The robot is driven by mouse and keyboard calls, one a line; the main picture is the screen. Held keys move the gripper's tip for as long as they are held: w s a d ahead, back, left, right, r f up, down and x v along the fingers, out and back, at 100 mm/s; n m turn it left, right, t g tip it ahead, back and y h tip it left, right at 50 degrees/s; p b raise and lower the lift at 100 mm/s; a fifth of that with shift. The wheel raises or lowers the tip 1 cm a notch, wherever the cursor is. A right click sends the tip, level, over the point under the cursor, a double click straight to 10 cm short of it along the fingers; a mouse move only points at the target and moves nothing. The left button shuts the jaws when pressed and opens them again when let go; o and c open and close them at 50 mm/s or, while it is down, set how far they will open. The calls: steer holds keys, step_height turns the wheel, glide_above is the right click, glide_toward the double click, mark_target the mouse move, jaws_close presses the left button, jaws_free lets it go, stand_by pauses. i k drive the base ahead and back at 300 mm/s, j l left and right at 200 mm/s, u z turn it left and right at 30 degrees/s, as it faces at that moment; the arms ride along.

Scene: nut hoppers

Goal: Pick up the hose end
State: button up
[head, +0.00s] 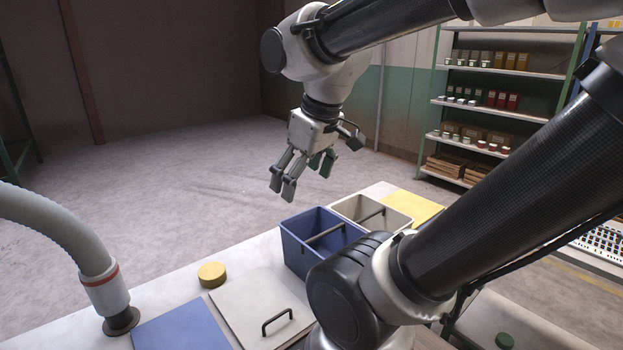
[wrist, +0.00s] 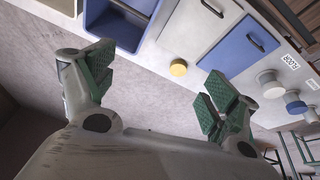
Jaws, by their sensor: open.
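The hose end (head: 105,290) is a pale grey cuff with a red ring, at the lower left of the head view. It points down at a dark round fitting (head: 121,322) on the pale bench, and seems to touch it. A ribbed grey hose (head: 45,218) curves up and away from it to the left edge. My gripper (head: 304,180) is open and empty, raised above and behind the blue bin, well to the right of the hose end. The wrist view shows its green-padded fingers spread wide with nothing between them. I cannot pick out the hose end there.
A blue bin (head: 292,252) and a beige bin (head: 397,222) stand open, each with a crossbar. A yellow disc (head: 211,274) and a beige lid (head: 238,311) with a dark handle lie on the bench, beside a blue panel (head: 183,325). Shelves (head: 500,72) stand behind right.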

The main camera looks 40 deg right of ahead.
mark_target(107, 291)
steer(key=k+j, duration=0.1)
steer(key=j, duration=0.9)
steer(key=k+j, duration=0.15)
steer(key=j, duration=0.3)
steer(key=k+j, duration=0.1)
steer(key=j, duration=0.4)
